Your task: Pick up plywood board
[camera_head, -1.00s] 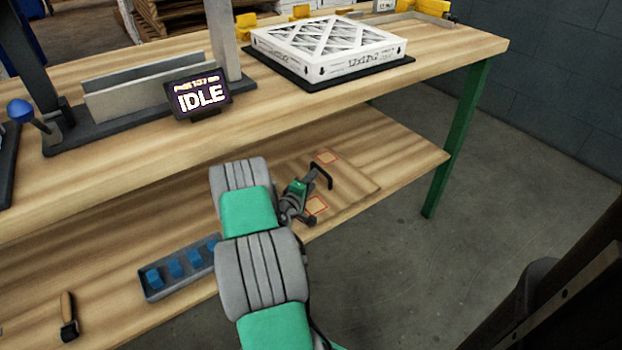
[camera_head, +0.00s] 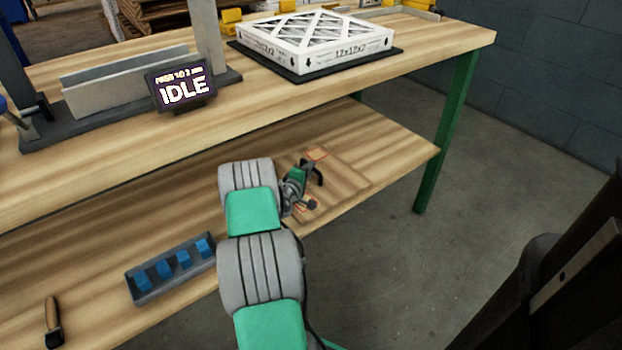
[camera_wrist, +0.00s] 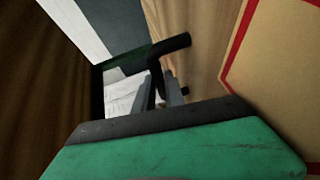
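The plywood board (camera_head: 347,178) lies flat on the lower shelf near its right end. It is thin and light brown, with red-orange square outlines on it. In the wrist view its pale face (camera_wrist: 285,75) with a red line fills the right side, very close. My gripper (camera_head: 315,191) is just above or against the board's left part, and I cannot tell if it touches. Its two black fingers stand apart with nothing seen between them. In the wrist view the fingers (camera_wrist: 187,66) show beyond the green gripper body. My arm hides the board's left edge.
A grey tray of blue blocks (camera_head: 133,287) and a brush-like tool (camera_head: 53,325) lie left on the lower shelf (camera_head: 95,262). The upper bench top (camera_head: 300,105) overhangs it, carrying a boxed filter (camera_head: 315,45) and an IDLE display (camera_head: 182,88). A green leg (camera_head: 445,135) stands right.

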